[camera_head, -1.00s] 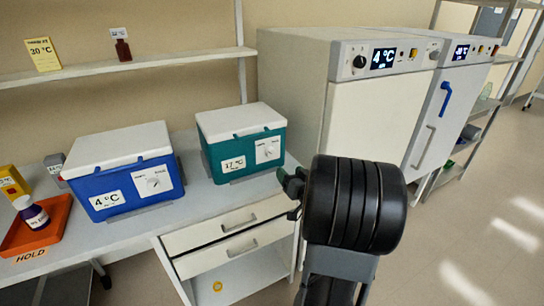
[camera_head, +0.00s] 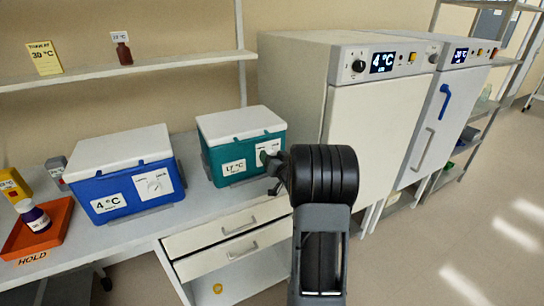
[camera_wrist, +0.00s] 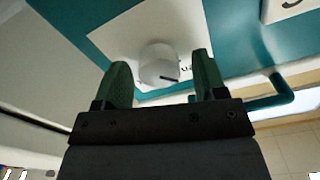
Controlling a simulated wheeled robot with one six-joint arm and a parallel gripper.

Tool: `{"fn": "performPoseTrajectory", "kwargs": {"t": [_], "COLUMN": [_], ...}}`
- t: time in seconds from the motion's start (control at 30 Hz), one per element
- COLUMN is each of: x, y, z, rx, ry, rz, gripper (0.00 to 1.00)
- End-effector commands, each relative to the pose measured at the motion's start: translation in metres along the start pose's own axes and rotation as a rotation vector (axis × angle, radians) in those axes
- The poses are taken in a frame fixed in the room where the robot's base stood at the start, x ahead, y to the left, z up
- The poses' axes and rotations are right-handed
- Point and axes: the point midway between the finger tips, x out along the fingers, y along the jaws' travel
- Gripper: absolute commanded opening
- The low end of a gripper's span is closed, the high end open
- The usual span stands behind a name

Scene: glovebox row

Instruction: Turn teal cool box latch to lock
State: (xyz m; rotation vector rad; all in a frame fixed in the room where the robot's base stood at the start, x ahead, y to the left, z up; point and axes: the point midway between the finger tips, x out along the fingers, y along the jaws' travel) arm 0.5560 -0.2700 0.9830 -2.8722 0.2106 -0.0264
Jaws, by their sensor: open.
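The teal cool box (camera_head: 226,152) with a white lid stands on the bench and bears a 17 °C label. Its latch (camera_wrist: 159,64) is a round white knob with a dark mark on a white plate on the box front. In the wrist view my gripper (camera_wrist: 163,75) is open, with one green finger on each side of the knob. I cannot tell whether the fingers touch it. In the head view my gripper (camera_head: 268,162) is at the box's right front and hides the latch.
A blue cool box (camera_head: 125,190) labelled 4 °C stands to the left. An orange tray (camera_head: 55,222) holds a bottle at the far left. A white cabinet (camera_head: 375,130) stands close on the right. Drawers (camera_head: 236,232) are below the bench.

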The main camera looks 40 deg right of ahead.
Motion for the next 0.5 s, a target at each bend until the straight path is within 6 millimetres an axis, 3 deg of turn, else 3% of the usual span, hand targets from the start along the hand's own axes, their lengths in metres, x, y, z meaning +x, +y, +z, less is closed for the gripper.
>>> {"fn": "performPoseTrajectory", "kwargs": {"t": [0.33,0.5], "x": [0.0034,0.0032], "y": [-0.0001,-0.0001], "z": [-0.0003,-0.0003], "rx": [0.000,0.000], "ry": [0.001,0.001], "rz": [0.000,0.000], "gripper": [0.65,0.50]}}
